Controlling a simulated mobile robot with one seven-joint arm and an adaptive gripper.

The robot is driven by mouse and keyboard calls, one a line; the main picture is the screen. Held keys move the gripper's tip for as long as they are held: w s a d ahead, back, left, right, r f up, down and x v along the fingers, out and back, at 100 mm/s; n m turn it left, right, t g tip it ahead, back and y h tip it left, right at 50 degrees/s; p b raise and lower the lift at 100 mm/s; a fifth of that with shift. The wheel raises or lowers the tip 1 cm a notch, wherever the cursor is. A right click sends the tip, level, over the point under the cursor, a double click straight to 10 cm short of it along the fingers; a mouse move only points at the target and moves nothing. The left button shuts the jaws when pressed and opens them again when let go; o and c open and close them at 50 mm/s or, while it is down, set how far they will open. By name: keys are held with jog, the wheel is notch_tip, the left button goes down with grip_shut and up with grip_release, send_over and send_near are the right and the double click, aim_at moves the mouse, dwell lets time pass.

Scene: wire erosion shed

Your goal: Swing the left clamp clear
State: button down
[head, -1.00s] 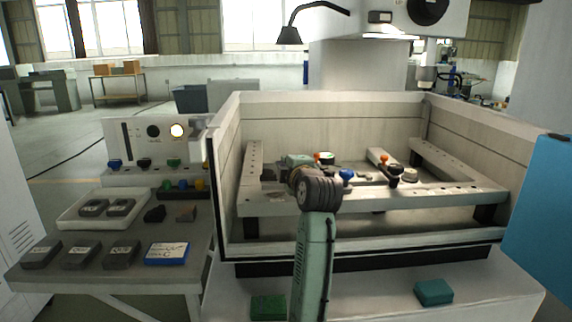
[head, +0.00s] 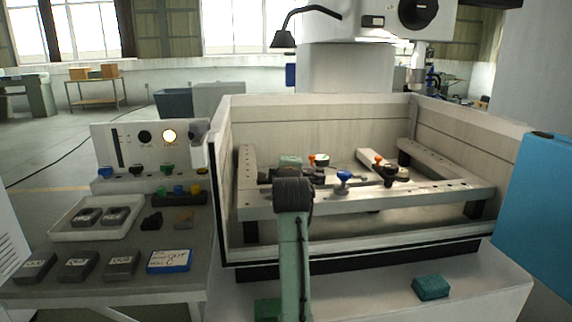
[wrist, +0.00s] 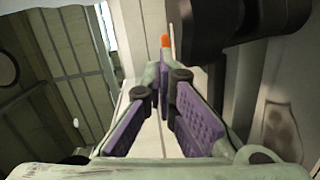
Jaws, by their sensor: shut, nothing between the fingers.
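My gripper (wrist: 163,85) is shut and empty, its purple-padded fingers pointing ahead in the wrist view. In the head view its green body (head: 290,161) is over the left part of the machine's frame, mostly behind my arm; its fingertips cannot be made out there. An orange tip (wrist: 165,41) shows just beyond the fingers, and a large dark round part (wrist: 240,28) is close on their right. Contact with the left clamp cannot be told.
The frame (head: 430,197) lies inside a walled tank (head: 330,120). A side table at left holds a white tray (head: 62,229), grey blocks (head: 120,265) and a blue-edged label block (head: 169,261). A teal block (head: 431,287) lies on the front ledge. A blue panel (head: 535,200) stands at right.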

jog(key=shift+w+d+m+h+p, duration=0.3)
jog(key=shift+w+d+m+h, duration=0.15)
jog(key=shift+h, duration=0.25)
jog(key=shift+w, duration=0.1)
jog(key=shift+a, duration=0.1)
